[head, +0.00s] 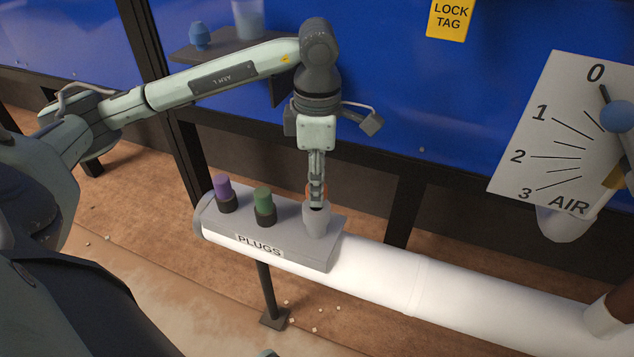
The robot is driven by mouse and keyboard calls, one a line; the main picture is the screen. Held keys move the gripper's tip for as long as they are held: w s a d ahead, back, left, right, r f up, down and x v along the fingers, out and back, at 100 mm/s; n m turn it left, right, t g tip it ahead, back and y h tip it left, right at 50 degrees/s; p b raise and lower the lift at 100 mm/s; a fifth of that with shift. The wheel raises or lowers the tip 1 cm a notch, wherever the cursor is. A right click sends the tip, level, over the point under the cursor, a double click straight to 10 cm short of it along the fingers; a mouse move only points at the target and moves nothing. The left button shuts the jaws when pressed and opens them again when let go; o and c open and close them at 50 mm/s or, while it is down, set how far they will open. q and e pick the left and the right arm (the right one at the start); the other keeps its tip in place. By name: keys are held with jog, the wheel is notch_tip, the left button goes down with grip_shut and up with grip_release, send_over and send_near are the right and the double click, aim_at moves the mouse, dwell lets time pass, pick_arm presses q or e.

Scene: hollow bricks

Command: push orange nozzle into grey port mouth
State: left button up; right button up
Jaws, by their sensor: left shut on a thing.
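My left gripper (317,195) points straight down and is shut on the orange nozzle (310,188). Only a little of the nozzle's orange shows beside the fingers. The grey port (315,222) stands at the right end of the grey block marked PLUGS, directly under the gripper. The nozzle is at the port's mouth; the fingers hide how far in it sits. My right gripper is not in view.
The PLUGS block (285,251) sits on a white pipe (380,284). A purple plug (222,187) and a green plug (263,200) stand to the left. An AIR gauge board (545,140) is at right, a shelf (205,50) behind my arm.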

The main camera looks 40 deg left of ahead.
pick_arm(q)
jog(key=shift+f, duration=0.15)
jog(key=shift+f+b, duration=0.3)
jog(key=shift+b, duration=0.15)
jog(key=shift+f+b, duration=0.75)
jog(key=shift+f, duration=0.1)
jog(key=o, duration=1.2)
jog(key=shift+r, duration=0.1)
jog(key=shift+o, duration=0.2)
notch_tip(320, 180, up, 12)
